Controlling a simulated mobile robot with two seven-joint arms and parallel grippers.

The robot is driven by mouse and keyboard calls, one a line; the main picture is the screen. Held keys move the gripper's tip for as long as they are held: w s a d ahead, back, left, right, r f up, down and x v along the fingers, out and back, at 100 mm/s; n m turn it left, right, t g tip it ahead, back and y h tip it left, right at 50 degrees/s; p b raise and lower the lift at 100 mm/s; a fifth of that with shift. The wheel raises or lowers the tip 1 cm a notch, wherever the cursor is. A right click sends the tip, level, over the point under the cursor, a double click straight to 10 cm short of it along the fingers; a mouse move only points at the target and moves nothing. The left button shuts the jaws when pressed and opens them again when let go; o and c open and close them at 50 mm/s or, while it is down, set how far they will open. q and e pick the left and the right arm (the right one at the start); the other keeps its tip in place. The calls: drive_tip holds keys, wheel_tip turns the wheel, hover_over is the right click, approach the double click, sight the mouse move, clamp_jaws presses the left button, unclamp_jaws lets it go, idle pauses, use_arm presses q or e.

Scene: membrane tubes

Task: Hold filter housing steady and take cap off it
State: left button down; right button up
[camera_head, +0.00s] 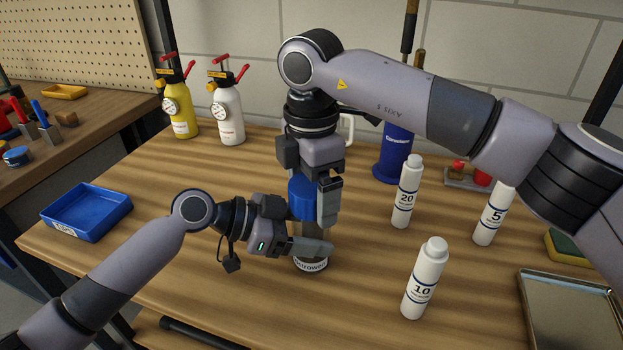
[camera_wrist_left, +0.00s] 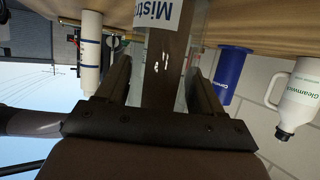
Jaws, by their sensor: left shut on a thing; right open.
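The filter housing (camera_head: 311,264) stands upright on the wooden table, a see-through cylinder with a white label near its base. My left gripper (camera_head: 308,247) is shut on its body from the left. In the left wrist view the housing (camera_wrist_left: 168,62) sits between my left fingers (camera_wrist_left: 163,85). The blue cap (camera_head: 301,198) is on top of the housing. My right gripper (camera_head: 309,207) points down from above, open, with one finger in front of the cap at its right side. Its other finger is largely hidden, and I cannot tell whether it touches the cap.
White bottles marked 20 (camera_head: 406,195), 10 (camera_head: 424,282) and 5 (camera_head: 492,218) stand to the right. A metal tray (camera_head: 522,310) is at the front right, a blue tray (camera_head: 88,211) at the left.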

drive_tip(key=c, duration=1)
drive_tip(key=shift+n, duration=1.7)
drive_tip(key=shift+c, duration=0.3)
drive_tip(key=o, duration=1.2)
drive_tip(key=shift+c, duration=0.2)
